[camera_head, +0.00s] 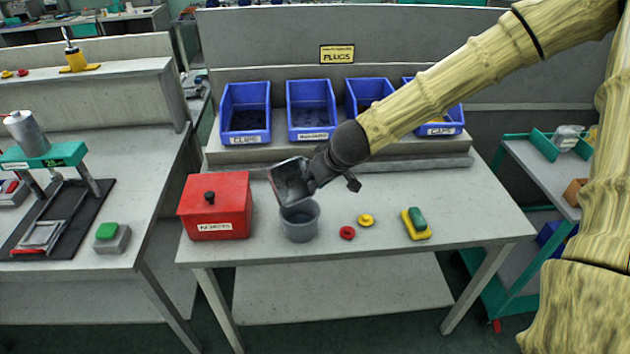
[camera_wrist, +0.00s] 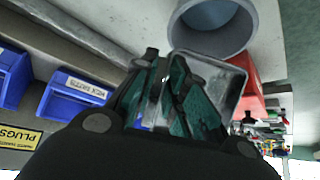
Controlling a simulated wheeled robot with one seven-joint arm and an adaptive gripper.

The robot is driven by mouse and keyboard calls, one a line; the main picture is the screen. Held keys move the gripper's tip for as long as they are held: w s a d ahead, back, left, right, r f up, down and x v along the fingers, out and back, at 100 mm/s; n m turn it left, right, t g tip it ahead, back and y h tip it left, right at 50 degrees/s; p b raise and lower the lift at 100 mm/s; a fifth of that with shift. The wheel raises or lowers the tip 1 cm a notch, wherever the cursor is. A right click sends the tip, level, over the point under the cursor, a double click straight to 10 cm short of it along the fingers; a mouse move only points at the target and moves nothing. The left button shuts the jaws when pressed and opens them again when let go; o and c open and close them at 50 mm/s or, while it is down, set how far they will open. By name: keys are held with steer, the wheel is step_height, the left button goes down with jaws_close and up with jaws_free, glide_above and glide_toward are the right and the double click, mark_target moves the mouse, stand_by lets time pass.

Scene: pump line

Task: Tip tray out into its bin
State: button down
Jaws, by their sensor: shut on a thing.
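My gripper (camera_head: 310,178) is shut on a small grey tray (camera_head: 288,182) and holds it steeply tilted above the bench. The tray is just above a round grey tub (camera_head: 300,226), overlapping its rim in the head view. In the wrist view the tray (camera_wrist: 236,82) is at the gripper's fingers (camera_wrist: 172,98), beside the tub (camera_wrist: 215,28). I cannot tell whether anything is in the tray. Blue bins stand in a row on the raised shelf: one marked CLIPS (camera_head: 245,115), another (camera_head: 311,112), a third (camera_head: 368,92) partly behind my arm, and one marked CAPS (camera_head: 448,122).
A red lidded box (camera_head: 215,207) stands left of the tub. A red ring (camera_head: 347,233), a yellow ring (camera_head: 366,220) and a yellow-green block (camera_head: 415,224) lie to the right. A PLUGS sign (camera_head: 337,54) hangs behind the bins. The bench's right end is clear.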

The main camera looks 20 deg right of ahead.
steer(key=shift+s+t+b, duration=0.15)
steer(key=shift+t+b, duration=0.35)
steer(key=shift+b, duration=1.05)
steer(key=shift+r, duration=0.1)
steer(key=shift+r+p, duration=2.55)
steer(key=shift+p, duration=0.55)
steer(key=p, duration=0.3)
steer(key=shift+r+g, duration=0.25)
steer(key=shift+g, duration=0.15)
steer(key=g+p, duration=0.1)
steer(key=p, duration=0.5)
steer(key=shift+r, duration=0.35)
steer(key=shift+g+p, duration=0.3)
steer(key=shift+p, duration=0.8)
steer(key=shift+f, duration=0.15)
steer(key=shift+p, duration=0.4)
